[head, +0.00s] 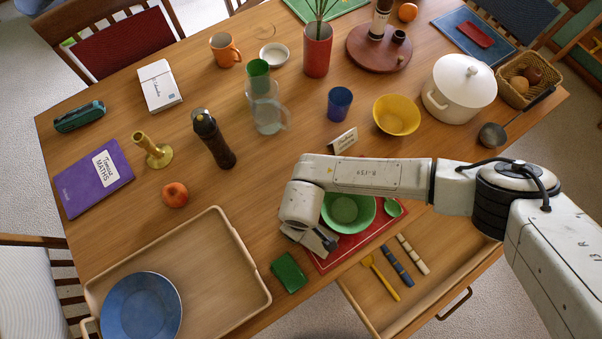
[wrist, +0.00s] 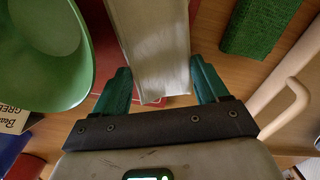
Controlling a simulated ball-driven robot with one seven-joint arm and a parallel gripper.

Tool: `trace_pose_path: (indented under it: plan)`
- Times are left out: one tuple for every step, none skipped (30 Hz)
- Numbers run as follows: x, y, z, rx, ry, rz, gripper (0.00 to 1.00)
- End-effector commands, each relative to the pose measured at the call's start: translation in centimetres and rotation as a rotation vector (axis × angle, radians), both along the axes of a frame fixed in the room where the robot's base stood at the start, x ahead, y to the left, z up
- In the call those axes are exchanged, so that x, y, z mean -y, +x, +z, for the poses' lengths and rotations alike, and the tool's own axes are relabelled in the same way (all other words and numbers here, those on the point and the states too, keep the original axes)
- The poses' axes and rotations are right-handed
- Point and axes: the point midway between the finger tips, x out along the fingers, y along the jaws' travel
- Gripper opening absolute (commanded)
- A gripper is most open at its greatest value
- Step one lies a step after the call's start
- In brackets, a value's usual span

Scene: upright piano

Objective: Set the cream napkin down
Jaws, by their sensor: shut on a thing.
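My gripper (wrist: 161,88) is shut on the cream napkin (wrist: 152,45), a pale folded strip between its green fingers in the wrist view. The napkin extends away from the fingers over the edge of the red mat (wrist: 178,100). In the head view my gripper (head: 324,243) is at the left edge of the red mat (head: 352,247), beside the green bowl (head: 348,211). I cannot make out the napkin in the head view. The wrist view does not show clearly whether it touches the surface below.
The wooden tray (head: 232,295) holds a blue plate (head: 141,307). An open drawer (head: 440,281) with cutlery is at the front right. Bare tabletop lies left of my gripper, around the pepper mill (head: 212,138).

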Motion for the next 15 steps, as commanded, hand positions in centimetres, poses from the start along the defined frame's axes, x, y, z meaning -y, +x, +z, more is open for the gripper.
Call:
trace_pose_path:
  plan:
    - [0.01, 0.01, -0.21, 0.0, 0.0, 0.001, 0.41]
    - [0.01, 0.01, -0.26, 0.0, 0.0, 0.001, 0.41]
    - [0.01, 0.01, -0.33, 0.0, 0.0, 0.001, 0.41]
    - [0.01, 0.01, -0.39, 0.0, 0.0, 0.001, 0.41]
    - [0.0, 0.0, -0.44, 0.0, 0.0, 0.001, 0.41]
    - [0.0, 0.0, -0.51, 0.0, 0.0, 0.001, 0.41]
    - [-0.01, -0.01, -0.57, 0.0, 0.0, 0.001, 0.41]
    - [-0.01, -0.01, -0.63, 0.0, 0.0, 0.001, 0.41]
    - [0.0, -0.01, -0.7, 0.0, 0.0, 0.001, 0.41]
    - [0.0, -0.01, -0.76, 0.0, 0.0, 0.001, 0.41]
    - [0.0, -0.01, -0.81, 0.0, 0.0, 0.001, 0.41]
    - [0.0, -0.02, -0.89, -0.001, 0.001, 0.001, 0.41]
    - [0.01, -0.02, -0.94, 0.0, 0.0, 0.001, 0.41]
    - [0.01, -0.02, -1.0, 0.0, 0.0, 0.0, 0.41]
    - [0.0, -0.03, -0.9, -0.001, 0.001, 0.0, 0.76]
